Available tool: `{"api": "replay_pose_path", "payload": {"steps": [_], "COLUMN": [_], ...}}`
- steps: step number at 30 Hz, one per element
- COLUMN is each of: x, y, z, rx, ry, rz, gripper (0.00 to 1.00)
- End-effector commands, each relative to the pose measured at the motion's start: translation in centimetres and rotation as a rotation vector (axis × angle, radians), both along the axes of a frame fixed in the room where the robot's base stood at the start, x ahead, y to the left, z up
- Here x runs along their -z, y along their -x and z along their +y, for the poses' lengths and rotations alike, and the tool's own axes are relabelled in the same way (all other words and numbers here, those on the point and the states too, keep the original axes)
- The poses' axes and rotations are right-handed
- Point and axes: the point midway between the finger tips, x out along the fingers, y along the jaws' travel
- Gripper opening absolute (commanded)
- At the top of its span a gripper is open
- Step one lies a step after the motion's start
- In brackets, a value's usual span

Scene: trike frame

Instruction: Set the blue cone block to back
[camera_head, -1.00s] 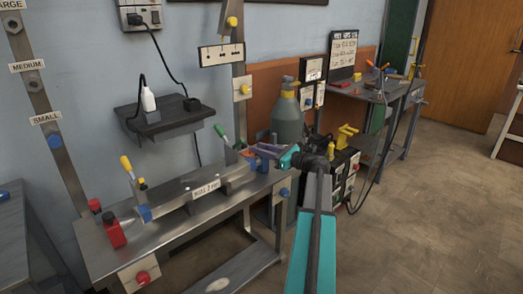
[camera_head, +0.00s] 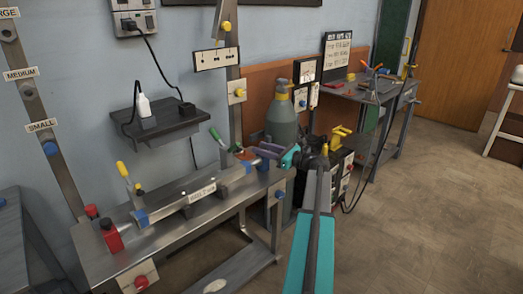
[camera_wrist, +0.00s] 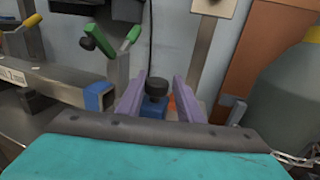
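My gripper (camera_head: 270,148) has purple fingers and reaches over the right end of the workbench. In the wrist view the fingers (camera_wrist: 158,96) are apart. A small blue block with a black knob (camera_wrist: 154,109) shows between them, with gaps at its sides; I cannot tell how far beyond the fingertips it is. Another blue block (camera_wrist: 97,97) stands just left of the fingers at the end of a grey rail. A blue block also shows by the gripper in the head view (camera_head: 262,165), and another at the rail's left end (camera_head: 140,217). I cannot tell which is the cone block.
The metal workbench (camera_head: 165,240) holds a labelled rail (camera_head: 190,198), a red block (camera_head: 111,236), and yellow (camera_head: 122,169) and green-handled (camera_head: 215,135) clamps. A grey-green gas cylinder (camera_head: 284,120) stands behind my gripper. The floor (camera_head: 430,220) at right is clear.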

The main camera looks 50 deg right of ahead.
Motion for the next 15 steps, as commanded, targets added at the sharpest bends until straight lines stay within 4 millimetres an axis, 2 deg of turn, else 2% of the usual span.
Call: {"api": "replay_pose_path", "payload": {"steps": [2,15], "x": [-0.04,-0.02], "y": [0.08,0.46], "z": [-0.17,-0.03], "rx": [0.002,-0.002], "ry": [0.000,0.000], "rz": [0.000,0.001], "gripper": [0.44,0.44]}}
